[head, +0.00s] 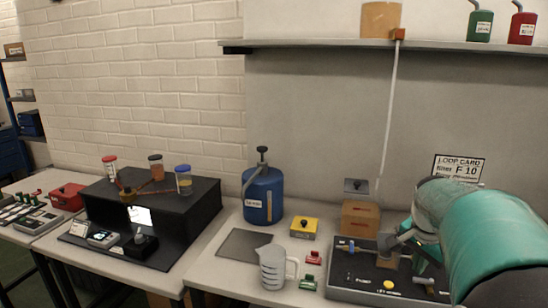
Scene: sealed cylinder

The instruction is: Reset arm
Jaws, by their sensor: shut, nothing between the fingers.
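My teal arm (490,238) enters from the right edge and reaches left over a dark control panel (350,285) on the bench. My gripper (388,246) is at the arm's grey end, small and partly hidden, just above the panel's back part. It is shut and holds nothing. The panel has a yellow button (389,284) and a blue-ended part at its back left. The arm hides the panel's right side.
A brown box (360,219) stands just behind the panel. Left of the panel are a clear measuring jug (272,268), a yellow box (304,227) and a blue canister (263,195). A black stand (185,212) holds several jars. A shelf (320,44) runs above.

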